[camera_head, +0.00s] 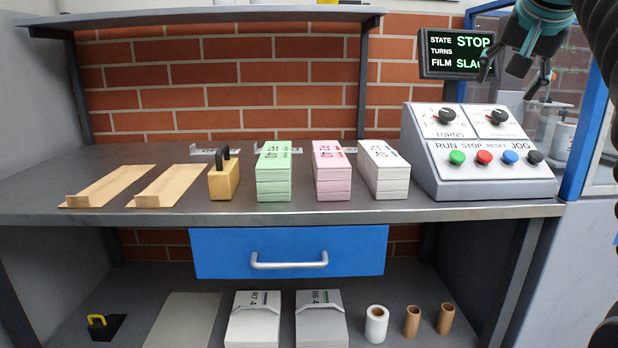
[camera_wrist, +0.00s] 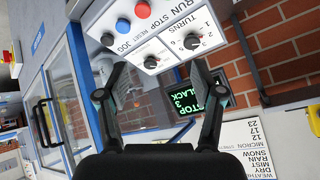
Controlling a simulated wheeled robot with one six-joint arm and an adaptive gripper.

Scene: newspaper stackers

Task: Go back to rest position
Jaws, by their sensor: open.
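My gripper (camera_head: 516,80) is at the upper right in the head view, raised in front of the display and above the right end of the control box. In the wrist view my gripper (camera_wrist: 158,98) has its two fingers spread, with nothing between them. The control box (camera_head: 480,180) has two dials and a row of green, red, blue and black buttons; it also shows in the wrist view (camera_wrist: 165,82). The dark display (camera_head: 455,67) reads STOP and is partly hidden by my gripper; it shows between and beside the fingers in the wrist view (camera_wrist: 183,102).
Green (camera_head: 274,172), pink (camera_head: 333,172) and white stacks (camera_head: 384,170) stand on the table (camera_head: 300,212), beside a wooden block with a black handle (camera_head: 224,180). A blue drawer (camera_head: 220,252) is below. A blue-framed glass enclosure (camera_head: 590,130) stands at the right.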

